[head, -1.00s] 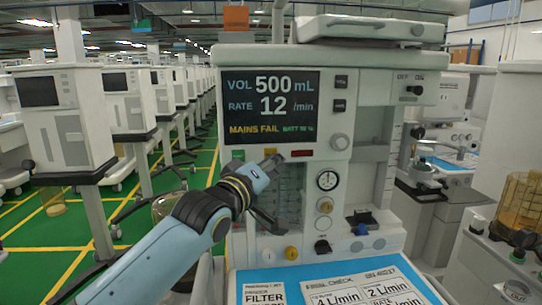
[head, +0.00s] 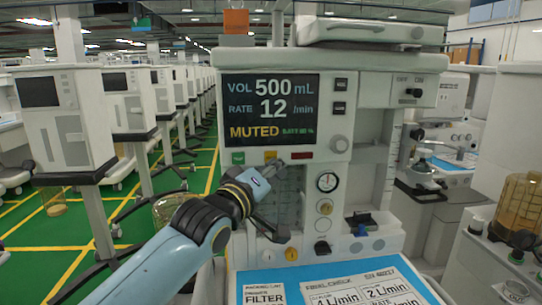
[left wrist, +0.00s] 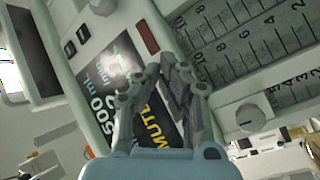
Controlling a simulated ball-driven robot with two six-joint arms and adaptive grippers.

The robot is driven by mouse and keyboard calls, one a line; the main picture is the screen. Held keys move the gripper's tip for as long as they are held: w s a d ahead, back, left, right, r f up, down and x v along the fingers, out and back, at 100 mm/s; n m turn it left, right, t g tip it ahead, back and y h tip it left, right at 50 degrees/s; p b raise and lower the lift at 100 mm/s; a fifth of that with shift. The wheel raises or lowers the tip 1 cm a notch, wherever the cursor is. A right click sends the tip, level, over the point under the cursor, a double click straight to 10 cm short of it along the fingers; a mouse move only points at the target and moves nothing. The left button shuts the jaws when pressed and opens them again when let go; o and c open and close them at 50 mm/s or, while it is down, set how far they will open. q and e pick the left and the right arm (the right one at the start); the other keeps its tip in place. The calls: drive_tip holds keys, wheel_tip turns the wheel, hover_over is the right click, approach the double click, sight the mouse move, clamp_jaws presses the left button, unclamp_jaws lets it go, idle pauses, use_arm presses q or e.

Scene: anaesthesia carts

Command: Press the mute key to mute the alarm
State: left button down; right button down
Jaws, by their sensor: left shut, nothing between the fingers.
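The anaesthesia machine's dark screen (head: 270,108) reads VOL 500 mL, RATE 12 /min and MUTED in yellow. It also shows in the left wrist view (left wrist: 105,75), turned on its side. Below the screen sit a green key (head: 238,158), a yellow key (head: 270,154) and a red bar (head: 302,155). No label on the keys is readable. My left gripper (head: 276,163) is shut and empty, its fingertips at or just below the yellow key; I cannot tell whether they touch. In the left wrist view the closed fingers (left wrist: 168,68) hide that key.
Flow tubes (head: 289,200) lie just behind and below my gripper. A round knob (head: 340,143) and a gauge (head: 327,181) are to the right. A blue sheet (head: 330,283) covers the worktop. Rows of carts (head: 65,120) stand at left.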

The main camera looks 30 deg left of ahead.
use_arm(q)
drive_tip(key=shift+s+d+p, duration=0.6)
drive_tip(key=shift+s+d, duration=0.15)
drive_tip(key=shift+s, duration=0.25)
drive_tip(key=shift+s+d+p, duration=0.55)
drive_tip(key=shift+s+d, duration=0.2)
drive_tip(key=shift+s, duration=0.25)
